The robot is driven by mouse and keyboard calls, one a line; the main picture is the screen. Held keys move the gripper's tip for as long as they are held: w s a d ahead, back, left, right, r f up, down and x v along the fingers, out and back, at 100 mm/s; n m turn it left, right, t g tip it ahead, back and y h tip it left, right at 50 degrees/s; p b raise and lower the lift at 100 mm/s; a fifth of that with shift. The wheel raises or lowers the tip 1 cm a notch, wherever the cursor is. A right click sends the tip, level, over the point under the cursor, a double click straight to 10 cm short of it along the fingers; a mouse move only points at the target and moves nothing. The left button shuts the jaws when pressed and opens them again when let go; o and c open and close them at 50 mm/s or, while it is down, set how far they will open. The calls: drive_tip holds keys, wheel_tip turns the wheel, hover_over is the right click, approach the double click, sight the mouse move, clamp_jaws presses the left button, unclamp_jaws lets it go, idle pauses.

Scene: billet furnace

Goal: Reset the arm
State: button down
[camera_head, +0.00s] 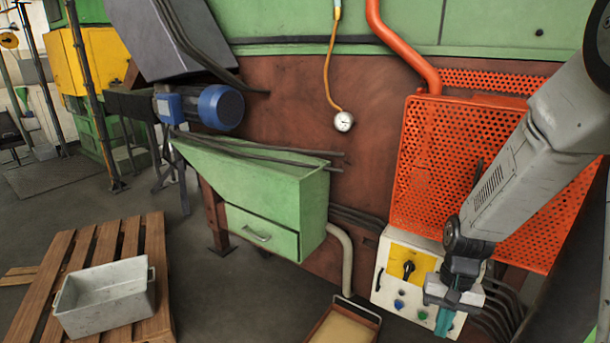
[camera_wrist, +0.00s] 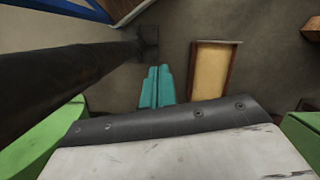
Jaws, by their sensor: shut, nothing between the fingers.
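My gripper (camera_head: 444,322) hangs at the end of my grey arm at the right of the head view, pointing down. It is in front of the lower right of a white control box (camera_head: 392,294). In the wrist view its teal fingers (camera_wrist: 157,88) lie side by side, shut and empty. Whether the gripper touches the box cannot be told. The box has a yellow-backed black rotary switch (camera_head: 408,268) and several coloured knobs, partly covered by my gripper.
An orange perforated guard (camera_head: 432,170) stands behind my arm. A green cabinet with a drawer (camera_head: 262,232) is left of the box. A tray (camera_head: 343,325) is at the bottom edge, and it also shows in the wrist view (camera_wrist: 211,70). A grey bin (camera_head: 105,312) sits on a wooden pallet (camera_head: 158,240).

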drive_tip(key=s+a+r+n+t, duration=0.1)
drive_tip(key=s+r+n+t, duration=0.1)
drive_tip(key=s+r, duration=0.7)
drive_tip(key=s+a+r+n+t+h, duration=0.1)
drive_tip(key=s+a+r+n, duration=0.1)
drive_tip(key=s+r, duration=0.7)
wheel_tip(320, 180, up, 7)
drive_tip(key=shift+f+t, duration=0.2)
drive_tip(key=shift+t, duration=0.2)
